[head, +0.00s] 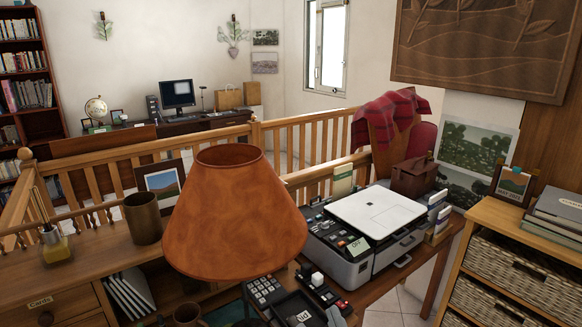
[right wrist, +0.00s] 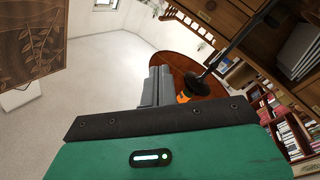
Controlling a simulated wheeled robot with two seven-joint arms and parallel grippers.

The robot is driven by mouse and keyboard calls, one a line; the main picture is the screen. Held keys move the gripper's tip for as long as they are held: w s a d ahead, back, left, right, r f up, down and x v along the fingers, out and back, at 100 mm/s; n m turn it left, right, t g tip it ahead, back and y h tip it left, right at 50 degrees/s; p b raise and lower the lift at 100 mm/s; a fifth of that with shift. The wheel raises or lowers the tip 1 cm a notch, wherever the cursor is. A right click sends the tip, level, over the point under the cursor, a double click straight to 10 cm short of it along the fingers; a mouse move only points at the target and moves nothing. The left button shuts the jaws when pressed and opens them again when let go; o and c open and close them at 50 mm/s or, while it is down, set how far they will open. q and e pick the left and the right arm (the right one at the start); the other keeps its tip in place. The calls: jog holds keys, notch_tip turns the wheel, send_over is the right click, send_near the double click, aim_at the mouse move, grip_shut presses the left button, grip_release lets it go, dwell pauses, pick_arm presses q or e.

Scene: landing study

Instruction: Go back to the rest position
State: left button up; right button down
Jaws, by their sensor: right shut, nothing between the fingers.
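The green and black wrist housing (right wrist: 155,150) fills the lower part of that view. My left gripper is not in the head view.
A large orange lampshade (head: 234,215) stands close in front, left of my right gripper. A printer (head: 376,220), a telephone (head: 266,290) and a black tray (head: 300,309) are near it. A wicker-basket shelf (head: 510,270) stands at right. A wooden railing (head: 300,137) runs behind.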

jog(key=s+d+f+m+g+h, duration=0.4)
jog(key=d+f, duration=0.3)
jog(key=f, duration=0.2)
jog(key=s+d+f+m+g, duration=0.1)
jog(key=s+d+f+g, duration=0.1)
jog(key=s+f+g, duration=0.35)
jog(key=s+d+f+m+g, duration=0.2)
jog(key=s+d, duration=0.1)
jog(key=s, duration=0.5)
jog(key=s+d+f+m+g, duration=0.1)
jog(key=s+d+f+g, duration=0.1)
jog(key=s+f+g, duration=0.35)
notch_tip(320, 180, down, 29)
jog(key=s, duration=0.2)
jog(key=s+d+f, duration=0.3)
jog(key=s+f, duration=1.6)
jog(key=f, duration=0.1)
jog(key=shift+s+d+f+g, duration=0.15)
jog(key=shift+d+g, duration=0.05)
jog(key=shift+g, duration=0.2)
